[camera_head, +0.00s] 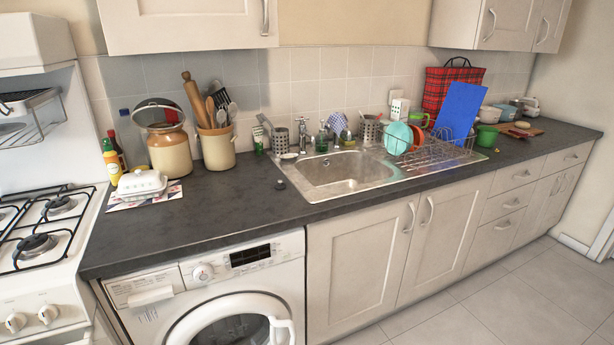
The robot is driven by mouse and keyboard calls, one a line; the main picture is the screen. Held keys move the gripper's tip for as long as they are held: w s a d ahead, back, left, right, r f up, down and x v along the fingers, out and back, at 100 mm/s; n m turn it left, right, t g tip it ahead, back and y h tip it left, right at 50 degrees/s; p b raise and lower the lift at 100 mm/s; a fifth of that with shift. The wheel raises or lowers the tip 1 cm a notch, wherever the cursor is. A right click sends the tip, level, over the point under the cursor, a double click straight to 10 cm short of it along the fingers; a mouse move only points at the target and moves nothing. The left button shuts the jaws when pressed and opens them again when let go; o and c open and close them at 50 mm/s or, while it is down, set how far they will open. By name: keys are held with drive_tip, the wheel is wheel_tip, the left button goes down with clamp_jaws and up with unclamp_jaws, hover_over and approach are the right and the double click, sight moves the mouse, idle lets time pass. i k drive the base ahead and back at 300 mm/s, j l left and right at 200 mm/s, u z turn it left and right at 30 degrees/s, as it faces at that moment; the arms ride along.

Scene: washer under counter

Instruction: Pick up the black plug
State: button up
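A small dark round object, which looks like the black plug (280,184), lies on the dark countertop just left of the sink (345,187). It is small in this view and close in colour to the counter, so its details are hard to make out. Nothing touches it, and bare counter surrounds it. My gripper is not in view.
A utensil crock (217,147) and a lidded jar (170,150) stand behind and left. A white butter dish (142,183) sits near the hob (45,225). A wire dish rack (430,155) stands right of the sink. The front-left counter (190,225) is clear above the washer (215,300).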

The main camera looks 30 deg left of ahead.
sight(278, 186)
drive_tip(key=i+l+u, duration=0.1)
drive_tip(key=i+u, duration=0.25)
drive_tip(key=i+l+u, duration=0.2)
drive_tip(key=i+u, duration=0.15)
drive_tip(key=i+l+u, duration=0.35)
drive_tip(key=i, duration=0.15)
